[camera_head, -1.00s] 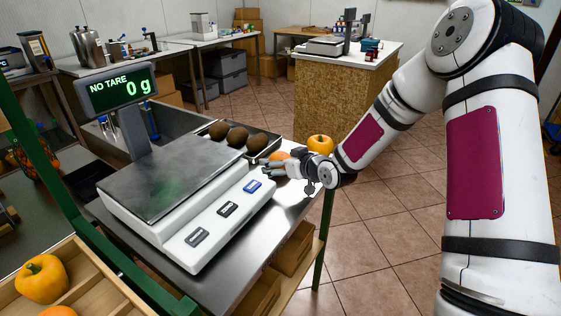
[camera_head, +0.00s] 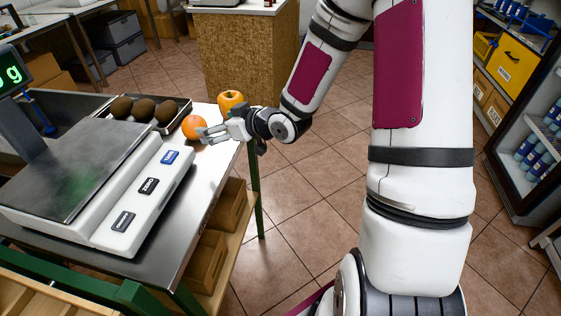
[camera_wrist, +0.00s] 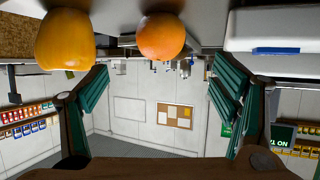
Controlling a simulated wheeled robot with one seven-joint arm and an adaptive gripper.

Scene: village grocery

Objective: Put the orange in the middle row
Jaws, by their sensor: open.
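The orange (camera_head: 194,127) rests on the metal table near the far right corner, right of the scale. A yellow bell pepper (camera_head: 230,102) stands just behind and right of it. My gripper (camera_head: 206,134) is open, low over the table edge, with its fingers pointing left, close in front of the orange. In the wrist view, which looks upside down, the orange (camera_wrist: 161,36) shows between and beyond the two open fingers (camera_wrist: 160,76), and the pepper (camera_wrist: 66,40) is beyond the left finger. Nothing is held. I cannot make out a middle row from here.
The scale (camera_head: 160,188) fills most of the table. A dark tray (camera_head: 178,116) with brown fruits (camera_head: 143,109) stands behind it. Part of a wooden crate (camera_head: 20,296) shows at the bottom left. Cardboard boxes (camera_head: 207,262) sit on the shelf below. A fridge (camera_head: 525,150) stands at right.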

